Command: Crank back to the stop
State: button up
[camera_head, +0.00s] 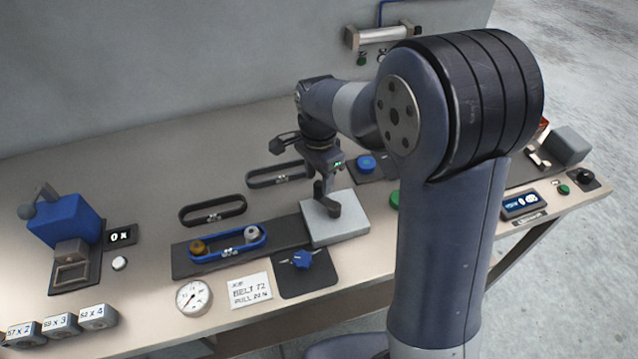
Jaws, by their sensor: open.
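A pale grey block (350,226) sits at the right end of a dark rail (285,232). A small dark crank-like part (328,207) stands on its top. My gripper (320,180) points down over this part. The jaws are open, but the fingers and the part overlap, so I cannot tell whether they touch or where the handle points. Left of the block, a blue belt (227,255) loops around a brass pulley (199,247) and a grey pulley (251,233). Any stop is not distinguishable.
A blue knob (302,260) on a dark plate, a card (250,291) and a round dial (194,298) lie in front. Two dark belts (213,213) lie behind. A blue box (66,221) with a ball lever and labelled weights (60,326) stand left. My arm hides part of the right side.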

aim_at(318, 184)
jog(key=shift+f, duration=1.7)
grip_shut()
jog(key=shift+s, duration=0.1)
